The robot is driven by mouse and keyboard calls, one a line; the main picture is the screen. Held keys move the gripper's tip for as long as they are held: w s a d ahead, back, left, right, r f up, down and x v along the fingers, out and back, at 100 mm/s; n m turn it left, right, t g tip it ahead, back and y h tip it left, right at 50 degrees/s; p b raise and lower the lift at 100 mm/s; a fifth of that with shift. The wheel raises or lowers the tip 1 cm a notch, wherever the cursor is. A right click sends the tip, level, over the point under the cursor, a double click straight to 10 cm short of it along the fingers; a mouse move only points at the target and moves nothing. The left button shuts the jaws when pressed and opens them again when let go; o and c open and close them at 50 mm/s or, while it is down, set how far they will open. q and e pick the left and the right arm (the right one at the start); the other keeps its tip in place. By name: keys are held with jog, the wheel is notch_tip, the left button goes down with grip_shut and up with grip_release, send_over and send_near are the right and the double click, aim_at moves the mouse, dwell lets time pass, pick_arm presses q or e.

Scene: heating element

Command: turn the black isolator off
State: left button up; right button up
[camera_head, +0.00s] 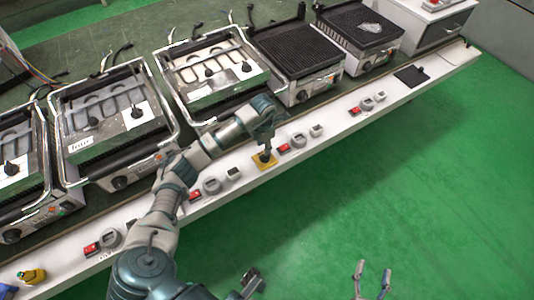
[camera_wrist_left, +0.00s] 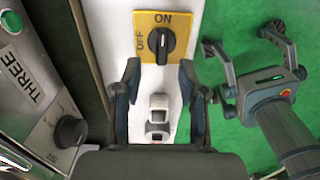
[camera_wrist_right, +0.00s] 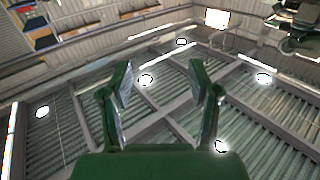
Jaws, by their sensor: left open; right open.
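The black isolator (camera_head: 265,158) is a black rotary knob on a yellow plate, on the white front ledge in the head view. In the left wrist view the knob (camera_wrist_left: 161,42) points up at the ON label, and OFF reads along the plate's left side. My left gripper (camera_head: 266,143) hangs just above the isolator. Its two fingers (camera_wrist_left: 160,78) are open and empty, with the knob beyond and between the tips; contact is not visible. My right gripper (camera_head: 372,272) is open and empty over the green floor at the bottom of the head view. It also shows in the left wrist view (camera_wrist_left: 250,52).
The ledge (camera_head: 330,141) carries several red switches (camera_head: 283,148) and grey sockets (camera_head: 298,140) beside the isolator. Several grills (camera_head: 112,112) stand behind the ledge. The green floor (camera_head: 400,180) in front is clear.

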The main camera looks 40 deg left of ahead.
pick_arm(q)
notch_tip(320, 180, down, 5)
jog(key=shift+r+b, duration=0.1)
jog(key=shift+b, duration=0.4)
jog(key=shift+d+f, duration=0.2)
jog(key=shift+f, duration=0.2)
pick_arm(e)
jog(key=shift+s+r+t+y, duration=0.2)
jog(key=shift+r+t+y, duration=0.2)
jog(key=shift+r+t, duration=1.3)
jog(key=shift+r, duration=0.1)
pick_arm(q)
jog(key=shift+a, duration=0.15)
grip_shut()
pick_arm(e)
jog(key=shift+w+a, duration=0.1)
jog(key=shift+a, duration=0.05)
